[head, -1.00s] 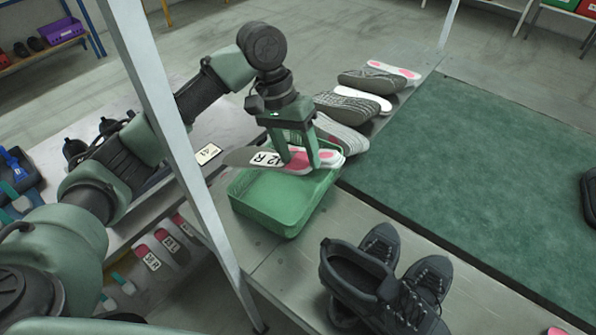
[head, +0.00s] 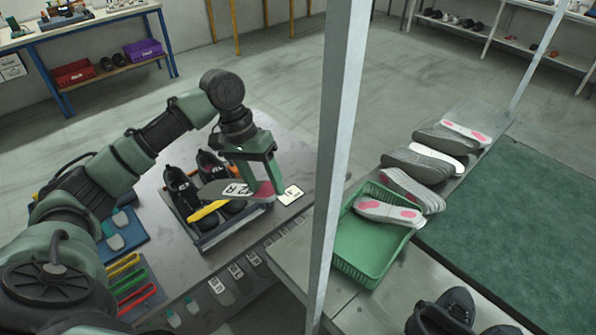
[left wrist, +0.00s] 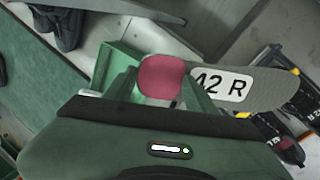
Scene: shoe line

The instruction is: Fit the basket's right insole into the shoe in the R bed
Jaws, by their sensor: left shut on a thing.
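My left gripper (head: 263,188) is shut on a grey insole (head: 222,190) with a red heel and a white "42 R" label. It holds the insole in the air in front of a pair of black shoes (head: 180,186). The shoes sit in a dark two-place holder (head: 212,238) on the grey table. The insole and gripper hide part of the shoes and holder. In the left wrist view the insole (left wrist: 262,88) sticks out to the right from the fingers. The green basket (head: 352,262) holds another pale insole (head: 388,211) with pink patches. My right gripper is not in view.
A grey post (head: 338,150) stands between table and basket. Coloured tools (head: 135,290) lie at the table's left front.

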